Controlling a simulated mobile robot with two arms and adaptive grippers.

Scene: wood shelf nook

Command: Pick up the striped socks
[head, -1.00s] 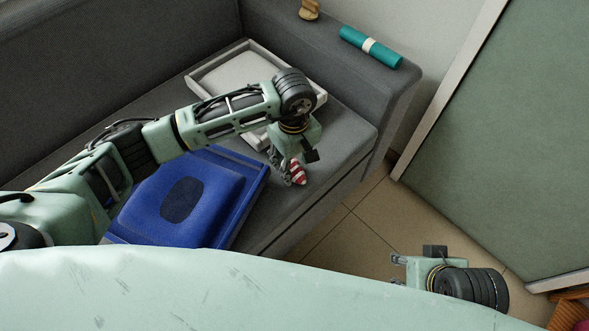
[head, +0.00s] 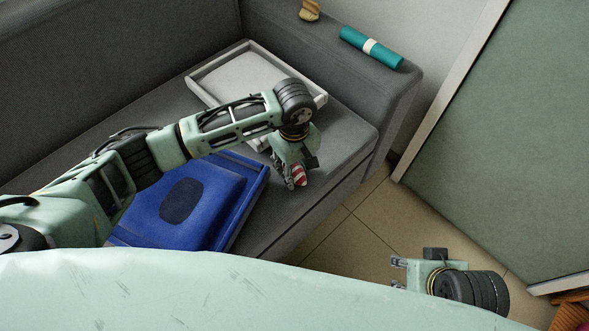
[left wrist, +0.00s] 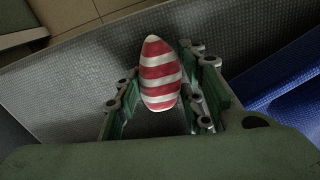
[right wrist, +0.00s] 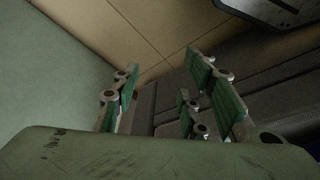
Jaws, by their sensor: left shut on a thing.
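The striped socks (head: 299,174), a red and white rolled bundle, are at the fingers of my left gripper (head: 293,178), over the front of the sofa seat. In the left wrist view the socks (left wrist: 160,73) stand between the fingers of the left gripper (left wrist: 158,95), which is shut on them.
A blue tray-like container (head: 240,222) lies on the sofa (head: 345,137) left of the socks. A white-grey tray (head: 317,100) lies behind. A teal roll (head: 357,39) and a wooden object (head: 309,10) rest on the armrest. A green panel (head: 515,150) stands at the right; tiled floor (head: 345,235) lies between.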

